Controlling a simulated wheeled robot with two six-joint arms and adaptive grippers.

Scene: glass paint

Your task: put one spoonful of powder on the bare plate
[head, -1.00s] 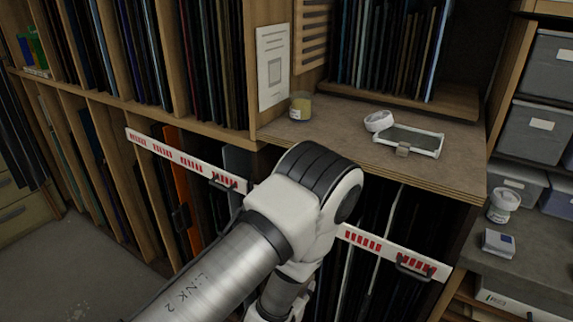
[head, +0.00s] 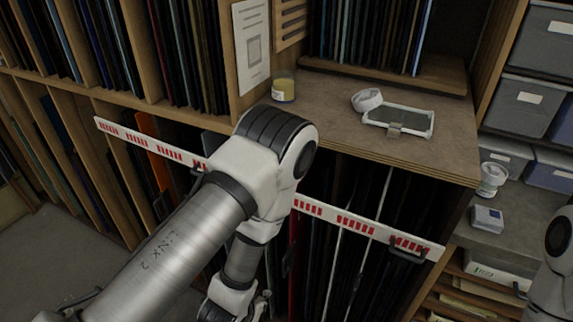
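A small glass jar with yellowish contents and a pale label (head: 283,90) stands on the wooden counter at its left end. A flat dark plate in a white frame (head: 402,121) lies on the counter, with a small clip at its front edge. A white ring-like or cup-like piece (head: 367,100) sits at its left corner. I cannot tell whether any plate is bare or where powder lies. No spoon can be made out. My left arm crosses the front of the counter, bending down; its gripper is not clearly in view. Only a link of my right arm shows at the right edge.
The wooden counter (head: 330,130) has free room in front of the jar. A white rail with red marks (head: 370,228) crosses the slots below. A white lidded container (head: 492,178) and small box (head: 487,219) stand on the lower right shelf. Sheets fill the racks.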

